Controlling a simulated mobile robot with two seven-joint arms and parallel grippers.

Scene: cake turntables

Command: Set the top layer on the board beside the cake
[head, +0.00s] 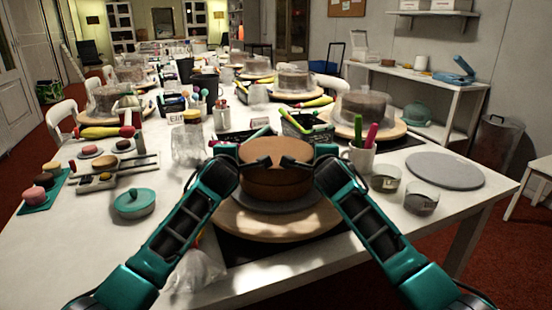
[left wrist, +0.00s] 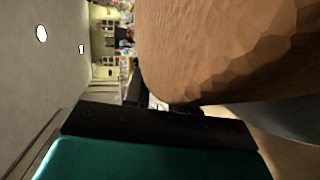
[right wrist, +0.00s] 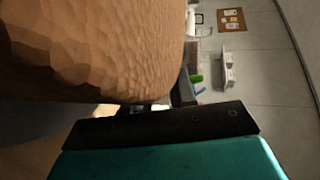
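A round brown cake (head: 275,186) stands on a grey disc on the wooden turntable (head: 275,222). Its lighter top layer (head: 262,148) sits on it, level with both grippers. My left gripper (head: 246,157) is at the left side of the top layer, with a dark finger reaching in front. My right gripper (head: 305,158) is at the right side in the same way. Brown cake fills much of the left wrist view (left wrist: 215,45) and right wrist view (right wrist: 95,45), hiding part of the fingers. The round grey board (head: 445,170) lies bare on the table to the right.
A mug with pens (head: 358,157) and two small glass cups (head: 386,178) stand between cake and board. A black crate (head: 308,128) and another covered cake (head: 364,112) stand behind. A teal pot (head: 135,203) stands left. A clear bag (head: 196,270) lies at the front edge.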

